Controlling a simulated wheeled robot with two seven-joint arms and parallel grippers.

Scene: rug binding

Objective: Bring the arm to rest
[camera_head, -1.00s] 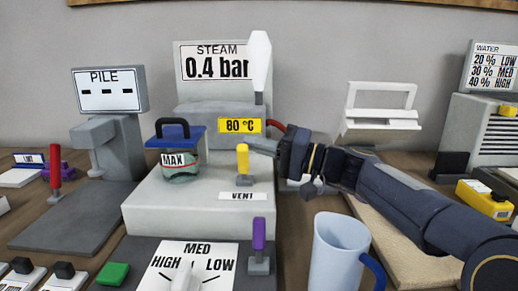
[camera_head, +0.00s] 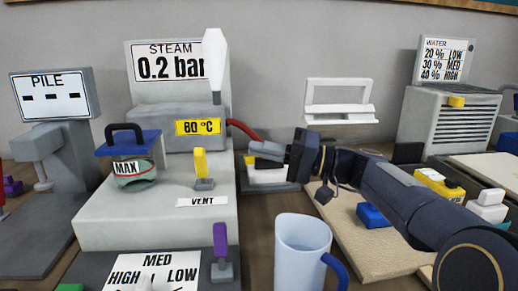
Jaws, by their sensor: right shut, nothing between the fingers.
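My right arm reaches in from the lower right. Its gripper (camera_head: 262,156) is shut and empty. It hangs just right of the steam machine (camera_head: 140,215), apart from the yellow vent lever (camera_head: 200,163) on top of it. In this view it overlaps a small white and yellow item (camera_head: 266,175), partly hidden behind it. My left gripper is not in view.
A pale blue mug (camera_head: 300,250) stands below the gripper. A beige rug (camera_head: 365,250) lies under my arm. A white handled piece (camera_head: 340,105) is behind. The water unit (camera_head: 455,120) stands at right. A blue-lidded MAX pot (camera_head: 133,172) sits on the machine.

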